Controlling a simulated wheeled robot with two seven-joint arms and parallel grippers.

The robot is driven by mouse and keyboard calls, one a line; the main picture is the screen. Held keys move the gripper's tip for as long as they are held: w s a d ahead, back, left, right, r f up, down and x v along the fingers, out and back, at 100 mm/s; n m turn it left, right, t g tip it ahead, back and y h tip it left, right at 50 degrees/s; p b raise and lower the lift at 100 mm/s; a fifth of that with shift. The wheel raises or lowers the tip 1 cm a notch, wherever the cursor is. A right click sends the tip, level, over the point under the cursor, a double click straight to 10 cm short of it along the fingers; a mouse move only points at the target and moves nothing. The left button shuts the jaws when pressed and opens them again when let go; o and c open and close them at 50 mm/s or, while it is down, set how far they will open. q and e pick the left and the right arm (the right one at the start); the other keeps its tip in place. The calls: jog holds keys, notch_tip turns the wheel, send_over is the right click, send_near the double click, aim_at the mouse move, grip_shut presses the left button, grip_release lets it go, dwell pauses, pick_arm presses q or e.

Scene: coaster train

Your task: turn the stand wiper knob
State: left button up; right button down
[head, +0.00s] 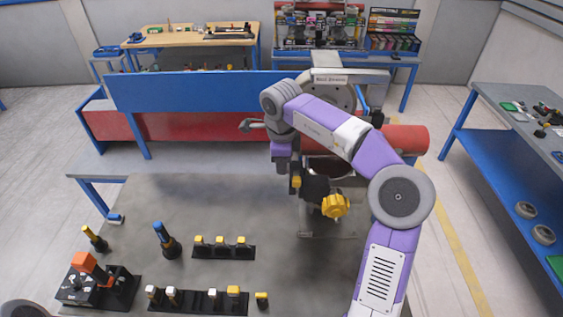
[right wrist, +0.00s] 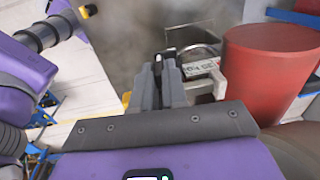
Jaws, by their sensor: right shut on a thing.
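A dark fixture (head: 315,188) stands at the right of the grey table, below my right wrist in the head view. A large lobed yellow knob (head: 335,206) is on its front, and a small yellow part (head: 296,182) shows at its left. My right gripper (head: 294,168) reaches down to the fixture from above. In the right wrist view its fingers (right wrist: 167,68) are close together on a small dark part, which looks like the stand wiper knob (right wrist: 157,62). The fingers hide most of the grip. My left gripper is not clearly seen.
A red cylinder (head: 405,139) lies right behind the fixture; it fills the right of the right wrist view (right wrist: 270,65). An orange-topped switch box (head: 84,262), black racks with yellow and white knobs (head: 222,252) and a blue-handled tool (head: 162,236) stand on the table's left.

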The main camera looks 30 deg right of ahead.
jog(key=shift+w, duration=0.1)
jog(key=shift+w+d+g+y, duration=0.15)
jog(key=shift+g+y, duration=0.25)
jog(key=shift+g, duration=0.3)
jog(key=c, duration=1.2)
grip_release()
jog(key=shift+o, duration=0.2)
jog(key=shift+r, duration=0.1)
jog(key=shift+d+r, duration=0.1)
jog(key=shift+r, duration=3.65)
